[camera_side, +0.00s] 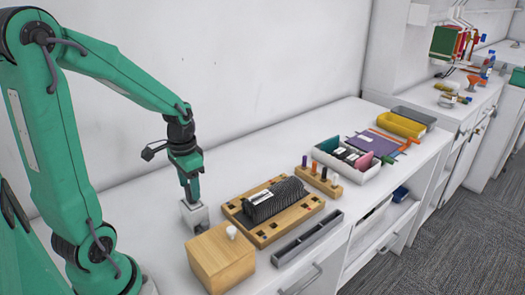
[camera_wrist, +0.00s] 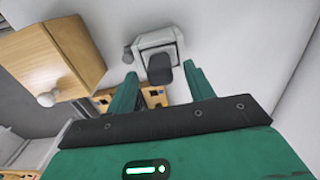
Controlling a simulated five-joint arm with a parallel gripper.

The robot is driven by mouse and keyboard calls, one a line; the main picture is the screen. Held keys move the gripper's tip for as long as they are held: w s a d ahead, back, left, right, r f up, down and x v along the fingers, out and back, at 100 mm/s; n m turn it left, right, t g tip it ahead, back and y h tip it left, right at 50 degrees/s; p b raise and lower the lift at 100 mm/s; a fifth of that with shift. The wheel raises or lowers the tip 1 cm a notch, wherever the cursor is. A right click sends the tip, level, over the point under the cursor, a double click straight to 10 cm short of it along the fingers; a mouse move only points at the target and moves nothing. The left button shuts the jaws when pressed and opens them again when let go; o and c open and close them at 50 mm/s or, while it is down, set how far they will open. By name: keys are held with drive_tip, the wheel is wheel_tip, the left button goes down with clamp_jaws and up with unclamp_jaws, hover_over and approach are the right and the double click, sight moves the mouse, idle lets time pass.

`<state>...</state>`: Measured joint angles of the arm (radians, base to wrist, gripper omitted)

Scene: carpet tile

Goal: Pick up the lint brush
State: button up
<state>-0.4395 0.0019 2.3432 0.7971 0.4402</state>
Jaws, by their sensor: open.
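My gripper (camera_side: 191,187) points down over a small white block-like holder (camera_side: 194,214) on the white counter. In the wrist view, my gripper (camera_wrist: 160,72) has its two green fingers apart. A dark, rounded handle-like piece (camera_wrist: 159,69) stands at the white holder (camera_wrist: 156,42) and shows between the fingertips. It may be the lint brush's handle, but I cannot tell for certain. No grip on it shows. In the side view, the fingers hide this dark piece.
A wooden box with a white knob (camera_side: 221,258) stands close by. A dark ribbed block (camera_side: 273,200) lies on a wooden tray (camera_side: 270,236). A grey slotted tray (camera_side: 307,239) lies near the front edge. A white bin (camera_side: 346,171) stands further right. The counter behind is clear.

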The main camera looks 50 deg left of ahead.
drive_tip(key=shift+f, duration=0.75)
drive_tip(key=c, duration=1.1)
drive_tip(key=shift+r, duration=0.15)
drive_tip(key=shift+c, duration=0.2)
drive_tip(key=shift+r, duration=4.9)
drive_tip(key=shift+w, duration=0.1)
